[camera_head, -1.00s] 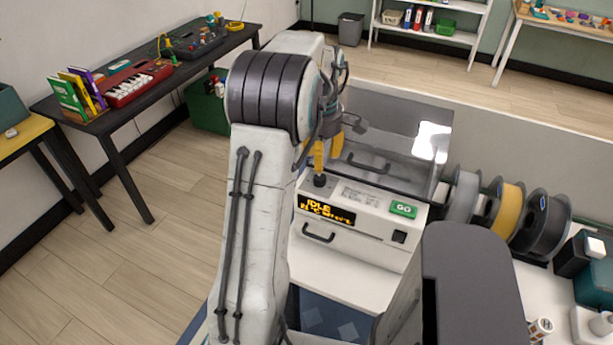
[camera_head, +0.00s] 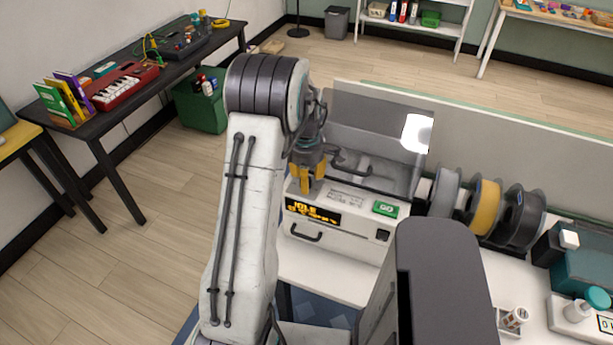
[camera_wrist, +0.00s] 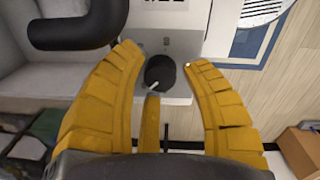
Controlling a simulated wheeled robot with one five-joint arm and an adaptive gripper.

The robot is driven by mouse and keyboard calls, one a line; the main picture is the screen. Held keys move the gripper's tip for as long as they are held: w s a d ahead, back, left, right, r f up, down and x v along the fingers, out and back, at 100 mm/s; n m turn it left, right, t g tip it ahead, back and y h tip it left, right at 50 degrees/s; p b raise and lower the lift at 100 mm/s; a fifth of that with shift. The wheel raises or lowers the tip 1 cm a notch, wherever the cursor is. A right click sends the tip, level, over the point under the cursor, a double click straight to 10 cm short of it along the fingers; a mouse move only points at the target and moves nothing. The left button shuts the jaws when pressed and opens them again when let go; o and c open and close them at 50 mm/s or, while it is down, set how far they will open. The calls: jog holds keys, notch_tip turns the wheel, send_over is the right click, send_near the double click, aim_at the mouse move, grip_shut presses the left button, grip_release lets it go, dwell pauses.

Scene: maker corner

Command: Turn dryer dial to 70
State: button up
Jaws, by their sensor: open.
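The dryer (camera_head: 345,220) is a white box with an amber display (camera_head: 313,213) reading IDLE, a green GO button (camera_head: 385,209) and a raised clear lid. In the wrist view, its dial (camera_wrist: 160,72) is a round black knob with a pale pointer line. My gripper (camera_head: 306,188) is over the left part of the dryer's top. In the wrist view, my gripper (camera_wrist: 163,66) is open, with yellow fingers on either side of the dial and a gap on each side. I cannot tell its height above the dial. The dial is hidden in the head view.
Filament spools (camera_head: 483,207) stand right of the dryer. A dark handle bar (camera_wrist: 75,30) is close to the left finger in the wrist view. A black table (camera_head: 130,90) with a red keyboard stands at the left. Floor between is clear.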

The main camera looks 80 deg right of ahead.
jog(key=shift+f, duration=0.45)
jog(key=shift+o, duration=0.2)
jog(key=shift+f, duration=0.1)
grip_shut()
